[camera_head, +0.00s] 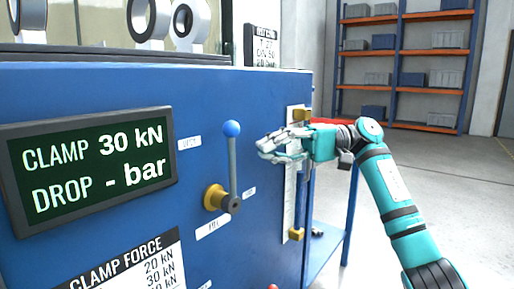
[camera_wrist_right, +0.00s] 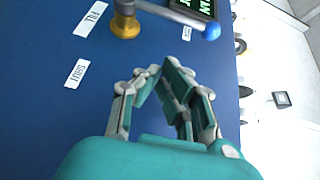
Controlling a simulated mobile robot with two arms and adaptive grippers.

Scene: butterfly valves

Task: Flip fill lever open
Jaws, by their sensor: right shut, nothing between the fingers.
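The fill lever (camera_head: 233,165) is a grey bar with a blue ball knob (camera_head: 232,129), on a brass hub (camera_head: 214,197) on the blue panel. It points nearly straight up in the head view. In the wrist view the knob (camera_wrist_right: 211,31) and hub (camera_wrist_right: 124,24) show near the top edge. My right gripper (camera_head: 266,149) is shut and empty, just right of the lever and a little below knob height. In the wrist view its fingertips (camera_wrist_right: 160,72) sit apart from the lever. My left gripper is not in view.
A FILL label (camera_head: 213,228) is below the hub and a SHUT label (camera_wrist_right: 82,73) shows in the wrist view. A display (camera_head: 90,165) reads CLAMP 30 kN, DROP - bar. A white scale strip (camera_head: 290,190) with brass blocks is right of the lever. Shelves (camera_head: 400,60) stand far behind.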

